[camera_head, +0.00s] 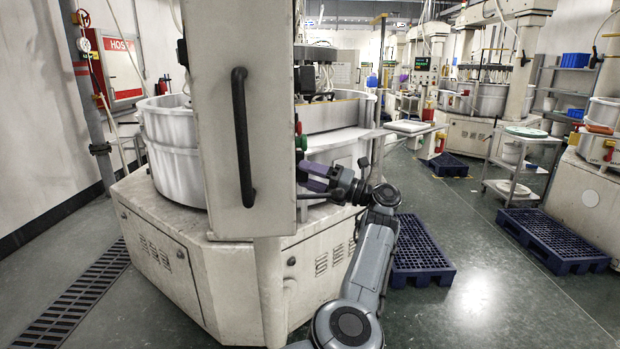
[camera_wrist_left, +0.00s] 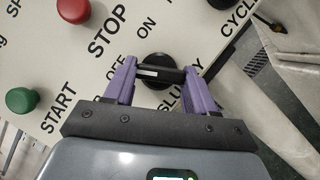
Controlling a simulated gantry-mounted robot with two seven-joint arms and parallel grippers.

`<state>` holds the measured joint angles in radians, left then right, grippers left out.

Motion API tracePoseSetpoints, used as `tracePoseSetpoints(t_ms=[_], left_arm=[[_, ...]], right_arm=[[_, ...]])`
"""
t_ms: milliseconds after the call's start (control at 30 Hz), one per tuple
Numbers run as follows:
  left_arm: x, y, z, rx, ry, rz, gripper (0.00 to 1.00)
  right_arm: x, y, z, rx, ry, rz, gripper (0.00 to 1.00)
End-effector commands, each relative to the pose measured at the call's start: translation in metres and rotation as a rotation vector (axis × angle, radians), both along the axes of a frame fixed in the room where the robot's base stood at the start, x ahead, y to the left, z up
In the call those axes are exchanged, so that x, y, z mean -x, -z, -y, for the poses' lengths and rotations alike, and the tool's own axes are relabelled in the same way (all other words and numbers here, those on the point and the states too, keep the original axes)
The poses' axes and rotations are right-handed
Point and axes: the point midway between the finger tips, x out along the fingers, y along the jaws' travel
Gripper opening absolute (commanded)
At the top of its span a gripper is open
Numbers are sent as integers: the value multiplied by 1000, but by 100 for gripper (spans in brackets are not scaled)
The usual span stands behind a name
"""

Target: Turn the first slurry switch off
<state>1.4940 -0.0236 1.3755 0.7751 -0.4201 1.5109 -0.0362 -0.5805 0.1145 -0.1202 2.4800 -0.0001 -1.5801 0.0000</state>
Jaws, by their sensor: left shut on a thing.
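My left gripper (camera_head: 310,177) reaches the side of the machine's control cabinet (camera_head: 222,120) in the head view. In the left wrist view its purple fingers (camera_wrist_left: 160,76) are shut on the black slurry switch (camera_wrist_left: 157,60), one at each end of its bar. The white mark on the bar points left, nearer the OFF label (camera_wrist_left: 117,57) than the ON label (camera_wrist_left: 147,25). The SLURRY label is partly covered by the right finger. The switch cannot be made out in the head view. My right gripper is not in view.
On the panel, a red STOP button (camera_wrist_left: 73,10) and a green START button (camera_wrist_left: 21,100) lie left of the switch. A black knob (camera_wrist_left: 222,3) is at upper right. Blue pallets (camera_head: 553,240) lie on the floor to the right, with free floor between.

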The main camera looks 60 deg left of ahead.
Motion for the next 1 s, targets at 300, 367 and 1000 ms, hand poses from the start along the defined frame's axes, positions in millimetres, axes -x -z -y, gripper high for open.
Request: tracePoseSetpoints(t_ms=[300,367,1000], left_arm=[[0,0,0,-35,0,18,25],[0,0,0,-36,0,18,25],[0,0,0,-34,0,17,81]], right_arm=[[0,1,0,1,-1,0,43],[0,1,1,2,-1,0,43],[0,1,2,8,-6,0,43]])
